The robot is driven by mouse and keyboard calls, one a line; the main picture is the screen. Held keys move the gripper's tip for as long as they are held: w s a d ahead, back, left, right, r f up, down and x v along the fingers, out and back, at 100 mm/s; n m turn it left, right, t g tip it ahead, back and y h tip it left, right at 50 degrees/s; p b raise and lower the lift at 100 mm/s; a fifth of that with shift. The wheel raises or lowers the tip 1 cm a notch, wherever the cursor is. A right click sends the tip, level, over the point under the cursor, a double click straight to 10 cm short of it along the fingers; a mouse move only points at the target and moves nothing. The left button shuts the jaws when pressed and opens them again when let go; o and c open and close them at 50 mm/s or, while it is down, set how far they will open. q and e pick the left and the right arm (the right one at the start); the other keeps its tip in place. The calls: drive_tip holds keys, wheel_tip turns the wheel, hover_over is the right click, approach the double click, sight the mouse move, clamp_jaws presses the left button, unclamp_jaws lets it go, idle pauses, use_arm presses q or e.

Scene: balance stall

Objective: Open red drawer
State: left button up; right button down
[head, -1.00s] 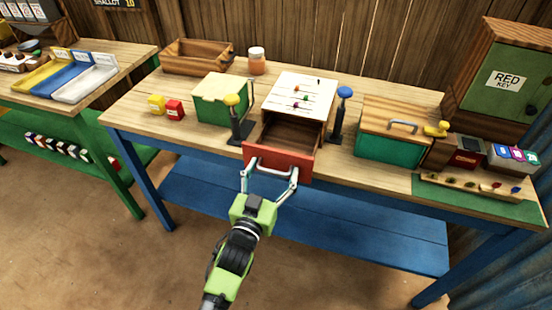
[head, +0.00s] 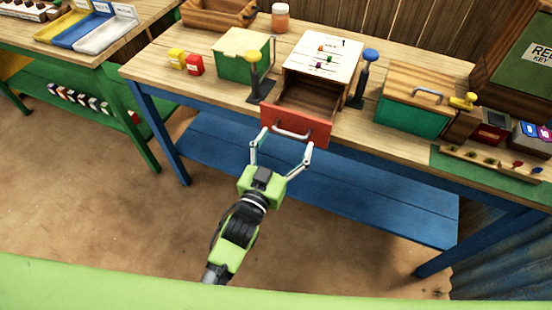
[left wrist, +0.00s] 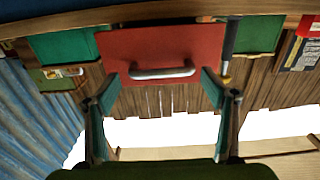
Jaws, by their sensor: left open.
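The red drawer (head: 296,125) sits in a wooden cabinet (head: 322,58) on the workbench. It is pulled out, and its empty-looking wooden inside shows from above. Its metal handle (head: 292,133) is on the red front. My left gripper (head: 281,146) is open, just in front of and below the handle, with its fingers apart and nothing between them. In the left wrist view the red front (left wrist: 160,52) and the handle (left wrist: 162,72) show beyond the open fingers, clear of them. My right gripper is not in view.
A yellow-topped post (head: 256,75) and a blue-topped post (head: 364,75) flank the cabinet. A green box (head: 243,66) stands left and a green chest (head: 410,117) right. A blue shelf (head: 380,205) lies below. Floor in front is free.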

use_arm(q)
drive_tip(key=v, duration=0.9)
drive_tip(key=s+a+f+g+y, duration=0.1)
drive_tip(key=s+a+f+g, duration=0.2)
drive_tip(key=f, duration=0.9)
drive_tip(key=s+a+f+g+y, duration=0.1)
drive_tip(key=s+f+g, duration=0.3)
drive_tip(key=f, duration=0.8)
drive_tip(key=s+a+f+g+y, duration=0.1)
drive_tip(key=s+a+f+g, duration=0.3)
drive_tip(key=f, duration=0.8)
drive_tip(key=s+a+f+g+y, duration=0.1)
drive_tip(key=s+a+f, duration=0.2)
drive_tip(key=s, duration=0.6)
drive_tip(key=s+a+f+g, duration=0.2)
drive_tip(key=s+a+f, duration=0.2)
drive_tip(key=s+f, duration=0.4)
drive_tip(key=s+a+f+n+g+y, duration=0.1)
drive_tip(key=s+a+f+g, duration=0.1)
drive_tip(key=s+f, duration=0.4)
drive_tip(key=s+a, duration=0.1)
drive_tip(key=s, duration=0.2)
drive_tip(key=shift+s+a+y, duration=0.3)
drive_tip(key=shift+a, duration=0.1)
